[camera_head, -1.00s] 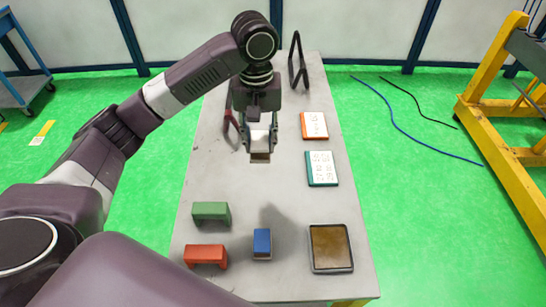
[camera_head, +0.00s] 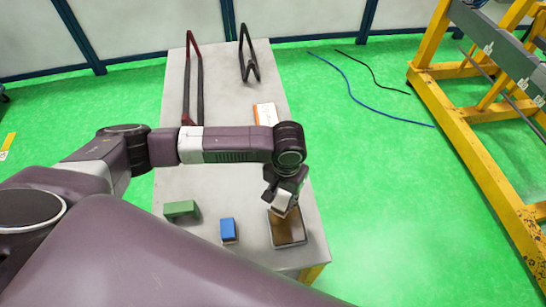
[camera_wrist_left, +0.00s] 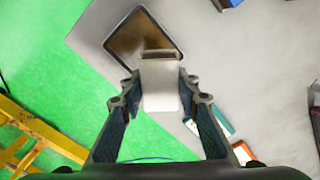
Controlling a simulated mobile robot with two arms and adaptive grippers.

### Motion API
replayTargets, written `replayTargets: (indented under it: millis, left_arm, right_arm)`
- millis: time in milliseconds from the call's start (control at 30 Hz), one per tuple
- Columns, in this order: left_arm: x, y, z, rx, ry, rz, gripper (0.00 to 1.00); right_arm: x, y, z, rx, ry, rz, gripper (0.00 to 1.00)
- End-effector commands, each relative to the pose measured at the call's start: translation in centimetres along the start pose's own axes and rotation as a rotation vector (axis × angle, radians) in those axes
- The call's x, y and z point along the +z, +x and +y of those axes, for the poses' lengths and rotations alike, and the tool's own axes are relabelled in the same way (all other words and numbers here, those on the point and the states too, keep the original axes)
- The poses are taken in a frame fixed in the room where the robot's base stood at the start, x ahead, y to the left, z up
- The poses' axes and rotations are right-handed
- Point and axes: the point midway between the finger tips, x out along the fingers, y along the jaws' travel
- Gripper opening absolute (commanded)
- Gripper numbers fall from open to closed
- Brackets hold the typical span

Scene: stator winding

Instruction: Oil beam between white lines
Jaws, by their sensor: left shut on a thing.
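My left gripper (camera_head: 283,196) is shut on a white block-like applicator (camera_head: 281,203) with a darker end. In the left wrist view the applicator (camera_wrist_left: 160,92) sits between the two fingers and points at the tray. The dark-rimmed tray (camera_head: 288,243) of brown liquid stands at the table's front right. The applicator's end overlaps the tray in both views; I cannot tell whether it touches the liquid. A grey beam (camera_head: 508,55) on a yellow frame is at the upper right, with small white marks on its side. My right gripper is not in view.
A blue block (camera_head: 228,228) and a green block (camera_head: 181,208) stand left of the tray on the grey table (camera_head: 225,85). Green floor separates table and yellow frame (camera_head: 475,115).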

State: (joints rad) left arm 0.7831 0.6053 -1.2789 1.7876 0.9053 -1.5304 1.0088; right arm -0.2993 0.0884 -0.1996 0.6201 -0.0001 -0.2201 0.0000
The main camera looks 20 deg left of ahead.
Motion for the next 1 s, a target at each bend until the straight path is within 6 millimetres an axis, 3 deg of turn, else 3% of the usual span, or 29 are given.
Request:
replayTargets:
  millis: [33,100,333,600,1000]
  left_arm:
    - [0.9,-0.1,0.6,0.004,0.033,-0.004,0.1]
    - [1.6,0.4,1.3,0.01,0.065,-0.001,0.1]
    - [2.3,1.5,2.0,0.018,0.1,0.001,0.1]
    - [2.2,3.4,1.9,0.016,0.097,0.001,0.1]
    - [2.2,6.8,1.9,0.016,0.097,0.001,0.1]
  right_arm:
    - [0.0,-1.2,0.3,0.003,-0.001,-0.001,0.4]
    - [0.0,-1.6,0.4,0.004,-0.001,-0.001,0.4]
    - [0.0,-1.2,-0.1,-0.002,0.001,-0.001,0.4]
    - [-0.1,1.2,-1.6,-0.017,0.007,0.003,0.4]
    - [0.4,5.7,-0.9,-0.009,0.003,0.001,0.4]
